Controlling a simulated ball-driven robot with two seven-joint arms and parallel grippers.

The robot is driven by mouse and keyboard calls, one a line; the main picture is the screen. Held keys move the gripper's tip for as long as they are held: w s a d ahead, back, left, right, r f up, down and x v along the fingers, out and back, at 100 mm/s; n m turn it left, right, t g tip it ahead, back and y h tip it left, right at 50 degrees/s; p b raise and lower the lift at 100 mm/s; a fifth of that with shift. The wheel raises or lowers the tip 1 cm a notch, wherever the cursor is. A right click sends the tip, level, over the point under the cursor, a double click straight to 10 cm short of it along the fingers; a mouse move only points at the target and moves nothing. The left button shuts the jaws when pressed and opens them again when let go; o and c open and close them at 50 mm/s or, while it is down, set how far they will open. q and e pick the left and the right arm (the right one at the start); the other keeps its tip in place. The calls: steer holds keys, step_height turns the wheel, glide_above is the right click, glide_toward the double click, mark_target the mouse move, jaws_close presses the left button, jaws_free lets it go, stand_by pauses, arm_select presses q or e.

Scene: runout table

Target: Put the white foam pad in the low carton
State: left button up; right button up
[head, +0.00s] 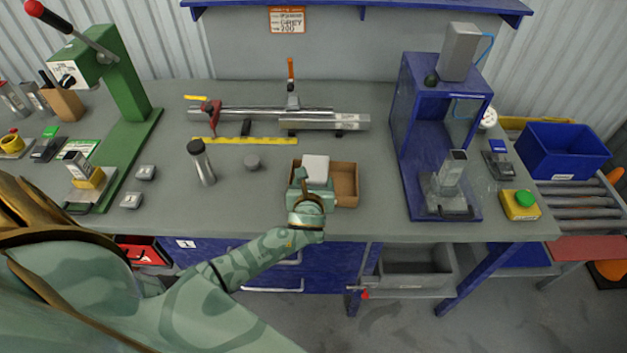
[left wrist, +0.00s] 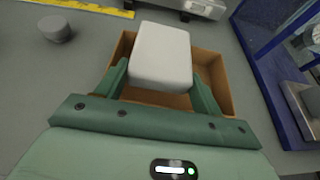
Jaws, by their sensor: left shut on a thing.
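The white foam pad (head: 316,168) is held by my left gripper (head: 311,184), over the low carton (head: 346,184). In the left wrist view the pad (left wrist: 161,55) sits between the two green fingers of my left gripper (left wrist: 163,88). The brown carton (left wrist: 213,72) lies behind and below the pad there, its walls showing around it. I cannot tell whether the pad touches the carton's floor. My right gripper is not in view.
A grey round piece (head: 252,162) and a metal cylinder (head: 201,163) stand left of the carton. A blue press frame (head: 412,150) stands to the right. A yellow rule (head: 245,141) and metal rails (head: 260,114) lie behind.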

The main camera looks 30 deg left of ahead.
arm_select(q)
steer(key=o, duration=1)
steer(key=p+v, duration=0.3)
steer(key=v, duration=1.3)
steer(key=shift+s+d+f, duration=0.1)
steer(key=shift+d, duration=0.05)
